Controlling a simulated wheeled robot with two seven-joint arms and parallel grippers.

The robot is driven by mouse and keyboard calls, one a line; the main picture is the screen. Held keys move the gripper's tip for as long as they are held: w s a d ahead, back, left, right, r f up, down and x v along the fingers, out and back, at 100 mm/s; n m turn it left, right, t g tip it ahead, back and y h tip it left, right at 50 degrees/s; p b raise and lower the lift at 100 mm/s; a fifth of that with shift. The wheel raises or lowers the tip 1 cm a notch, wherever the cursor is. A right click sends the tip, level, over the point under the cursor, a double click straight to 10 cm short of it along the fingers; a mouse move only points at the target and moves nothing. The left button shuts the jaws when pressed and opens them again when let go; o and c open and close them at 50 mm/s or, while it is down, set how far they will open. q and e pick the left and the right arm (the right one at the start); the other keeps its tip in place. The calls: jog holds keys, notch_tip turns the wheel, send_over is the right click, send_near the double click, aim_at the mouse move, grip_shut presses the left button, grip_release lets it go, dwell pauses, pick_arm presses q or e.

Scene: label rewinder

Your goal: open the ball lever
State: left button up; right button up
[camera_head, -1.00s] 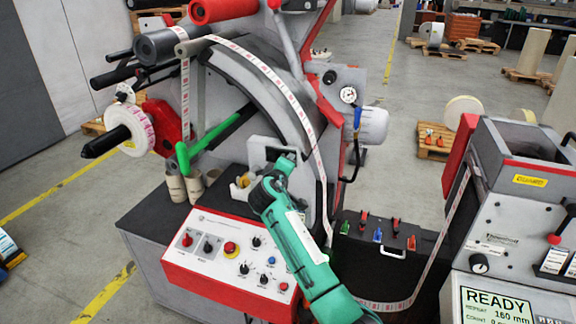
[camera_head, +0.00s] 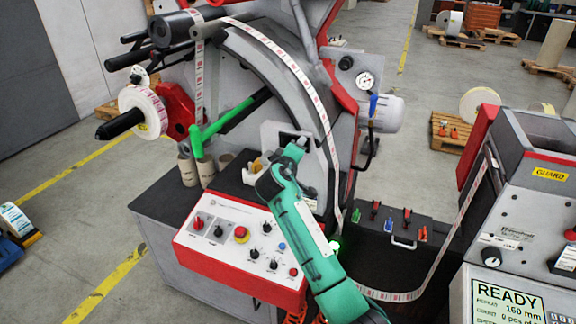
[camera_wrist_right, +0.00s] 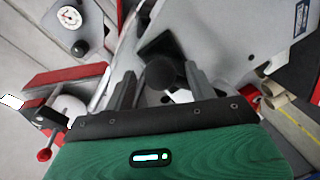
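In the right wrist view a dark round ball (camera_wrist_right: 160,73) sits between the two fingers of my right gripper (camera_wrist_right: 158,84), in front of a black square plate (camera_wrist_right: 170,46). The fingers stand apart on either side of the ball, and I see no clear contact. In the head view my green right arm reaches up from the bottom to the grey bracket (camera_head: 271,133) on the rewinder's front. There the fingers and the ball are hidden or too small to tell. My left gripper is not in view.
The red-edged control panel (camera_head: 240,250) lies left of my arm. The READY counter machine (camera_head: 505,215) is further right. A green bar (camera_head: 225,118) crosses the rewinder.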

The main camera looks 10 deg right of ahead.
jog(key=b+v, duration=0.4)
jog(key=v, duration=0.8)
jog(key=shift+r, duration=0.1)
